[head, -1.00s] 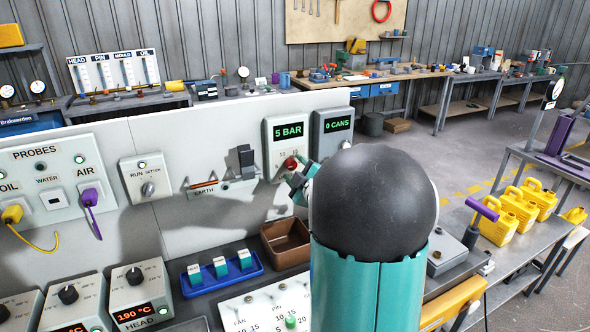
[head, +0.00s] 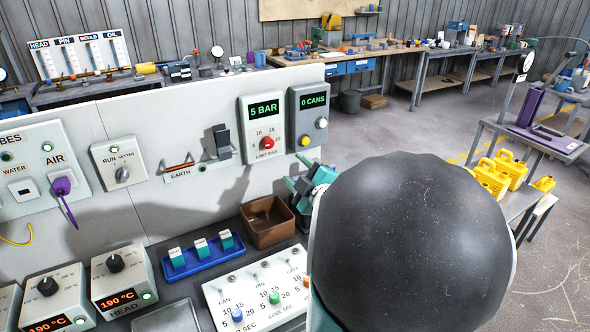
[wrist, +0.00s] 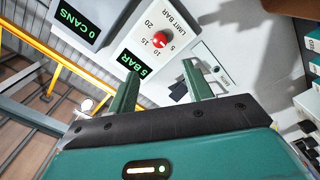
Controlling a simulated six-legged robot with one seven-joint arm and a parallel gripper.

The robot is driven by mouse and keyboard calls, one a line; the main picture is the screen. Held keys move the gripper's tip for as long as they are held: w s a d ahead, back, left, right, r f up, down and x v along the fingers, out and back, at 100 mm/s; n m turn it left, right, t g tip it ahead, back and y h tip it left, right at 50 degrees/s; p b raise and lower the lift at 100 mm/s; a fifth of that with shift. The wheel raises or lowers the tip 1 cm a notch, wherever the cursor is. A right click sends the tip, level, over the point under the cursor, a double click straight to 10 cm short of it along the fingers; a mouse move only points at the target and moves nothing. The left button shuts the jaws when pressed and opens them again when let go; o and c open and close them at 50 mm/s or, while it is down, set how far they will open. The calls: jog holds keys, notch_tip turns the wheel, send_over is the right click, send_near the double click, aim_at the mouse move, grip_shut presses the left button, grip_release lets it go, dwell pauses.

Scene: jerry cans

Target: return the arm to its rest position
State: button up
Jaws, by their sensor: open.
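My gripper (head: 302,187) is partly hidden behind my own arm in the head view, with its green fingers showing below the cans counter box. In the wrist view its two fingers (wrist: 160,85) stand apart with nothing between them. The grey box reading 5 BAR (head: 264,127), with a red knob (head: 267,143), is on the panel up and left of the gripper. It also shows beyond the fingertips in the wrist view (wrist: 141,55). The fingers look clear of the knob.
The box reading 0 CANS (head: 308,115) sits beside the 5 BAR box. Yellow jerry cans (head: 495,174) stand at right.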

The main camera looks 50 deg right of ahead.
dwell(0.3)
jog(key=w+a+m+g, duration=0.1)
jog(key=a+m+g, duration=0.55)
jog(key=a, duration=0.85)
jog(key=s+a+m+g+y, duration=0.1)
jog(key=s+a+g+y, duration=0.1)
jog(key=s+a, duration=0.4)
jog(key=s+a+f+g+y, duration=0.1)
jog(key=s+a+g+y, duration=0.2)
jog(key=s+a, duration=0.3)
jog(key=a, duration=0.5)
jog(key=shift+a+f+m, duration=0.3)
jog(key=shift+m, duration=0.05)
jog(key=shift+w+d, duration=0.1)
jog(key=shift+c, duration=0.3)
